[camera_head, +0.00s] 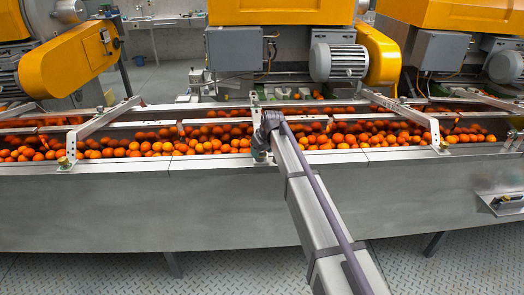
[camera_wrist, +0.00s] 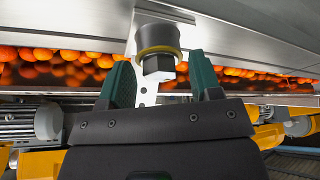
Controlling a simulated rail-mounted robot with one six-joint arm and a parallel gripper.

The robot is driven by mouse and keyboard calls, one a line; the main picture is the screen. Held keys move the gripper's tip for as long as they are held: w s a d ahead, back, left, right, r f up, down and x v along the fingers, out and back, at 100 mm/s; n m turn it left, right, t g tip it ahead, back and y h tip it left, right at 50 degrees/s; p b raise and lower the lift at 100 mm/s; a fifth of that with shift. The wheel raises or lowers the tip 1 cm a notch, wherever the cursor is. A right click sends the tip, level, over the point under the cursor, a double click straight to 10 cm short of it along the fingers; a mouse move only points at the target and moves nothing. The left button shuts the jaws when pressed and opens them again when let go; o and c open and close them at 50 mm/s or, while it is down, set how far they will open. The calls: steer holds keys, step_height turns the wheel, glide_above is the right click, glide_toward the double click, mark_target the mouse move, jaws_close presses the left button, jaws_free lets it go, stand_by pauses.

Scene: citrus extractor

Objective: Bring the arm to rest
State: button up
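My gripper (camera_wrist: 160,62) is open in the wrist view, its two dark green fingers spread apart. A dark round knob with a yellow ring (camera_wrist: 158,38) and a hexagonal end lies between and just beyond the fingertips. There is a visible gap on each side of it. The knob sits on a metal bracket plate at the trough edge. In the head view my arm reaches from the lower right to the front rim of the trough (camera_head: 130,170). My gripper (camera_head: 262,150) is small there, and its fingers cannot be made out.
Many oranges (camera_head: 210,145) lie in the long trough behind the rim. Sloping metal brackets cross it at left (camera_head: 95,130) and right (camera_head: 405,112). Yellow machine housings (camera_head: 70,60) and grey motors (camera_head: 338,62) stand behind. The patterned floor (camera_head: 450,262) in front is open.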

steer(key=shift+o, duration=0.8)
steer(key=s+d+m+g+h+p, duration=0.1)
steer(key=s+d+m, duration=0.1)
steer(key=s+d, duration=0.6)
steer(key=s+d+r+m+g+h, duration=0.1)
steer(key=s+d+m, duration=0.2)
steer(key=s+d, duration=0.5)
steer(key=s+d+m+g+p, duration=0.1)
steer(key=s+d, duration=0.7)
steer(key=s, duration=1.4)
steer(key=shift+s+r+m+g+h+p, duration=0.15)
steer(key=shift+s+m+g+h+p, duration=0.2)
steer(key=shift+m, duration=0.45)
